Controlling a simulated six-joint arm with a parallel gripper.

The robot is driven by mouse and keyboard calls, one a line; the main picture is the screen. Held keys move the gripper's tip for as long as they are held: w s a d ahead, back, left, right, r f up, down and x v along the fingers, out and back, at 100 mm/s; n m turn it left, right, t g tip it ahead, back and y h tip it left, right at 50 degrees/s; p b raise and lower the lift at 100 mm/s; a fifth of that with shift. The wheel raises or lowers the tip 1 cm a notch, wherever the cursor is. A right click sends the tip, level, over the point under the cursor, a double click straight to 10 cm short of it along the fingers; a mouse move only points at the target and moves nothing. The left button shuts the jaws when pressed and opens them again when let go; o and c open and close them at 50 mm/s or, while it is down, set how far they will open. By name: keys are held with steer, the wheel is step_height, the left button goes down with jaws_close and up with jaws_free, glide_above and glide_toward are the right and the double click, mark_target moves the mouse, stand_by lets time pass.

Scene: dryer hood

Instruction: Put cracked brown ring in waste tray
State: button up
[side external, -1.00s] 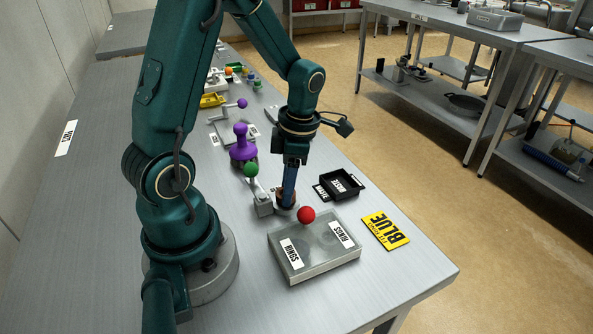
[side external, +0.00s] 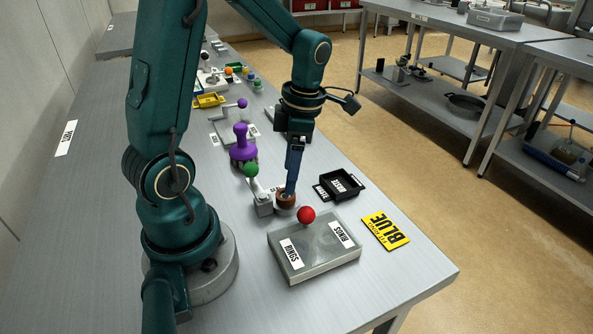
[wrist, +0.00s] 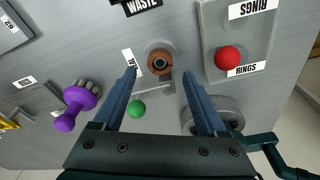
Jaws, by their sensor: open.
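The brown ring (side external: 285,201) sits on a small round grey base beside a green-knobbed lever (side external: 251,170). In the wrist view the ring (wrist: 161,54) lies between and ahead of my fingertips, with a dark centre; I cannot make out a crack. My gripper (side external: 291,191) is open and empty, with its fingers pointing down just over the ring; in the wrist view the fingers (wrist: 160,72) stand apart on both sides. I cannot tell whether a finger touches the ring. The black waste tray (side external: 355,194) is right of the ring; its label (wrist: 141,5) shows at the wrist view's top edge.
A grey box labelled RINGS (side external: 315,258) with a red ball knob (side external: 306,214) stands close in front of the ring. A purple knobbed tool (side external: 241,145) stands behind the lever. The front right table corner is clear.

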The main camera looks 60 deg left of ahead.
steer(key=shift+d+r+m, duration=0.15)
steer(key=shift+r+m, duration=0.15)
steer(key=shift+r, duration=0.1)
steer(key=s+d+r+m+t, duration=0.2)
steer(key=d+r+m+t, duration=0.1)
steer(key=m, duration=1)
steer(key=s+d+r+m+t, duration=0.2)
steer(key=d+r+m, duration=0.3)
steer(key=m, duration=0.9)
steer(key=shift+d+t, duration=0.75)
steer(key=shift+t, duration=0.05)
steer(key=shift+o, duration=0.5)
steer(key=m, duration=0.2)
steer(key=d+m, duration=0.1)
steer(key=shift+s+r+m+t+h, duration=0.25)
steer(key=shift+s+m+t+h, duration=0.05)
steer(key=shift+s+m+h, duration=0.1)
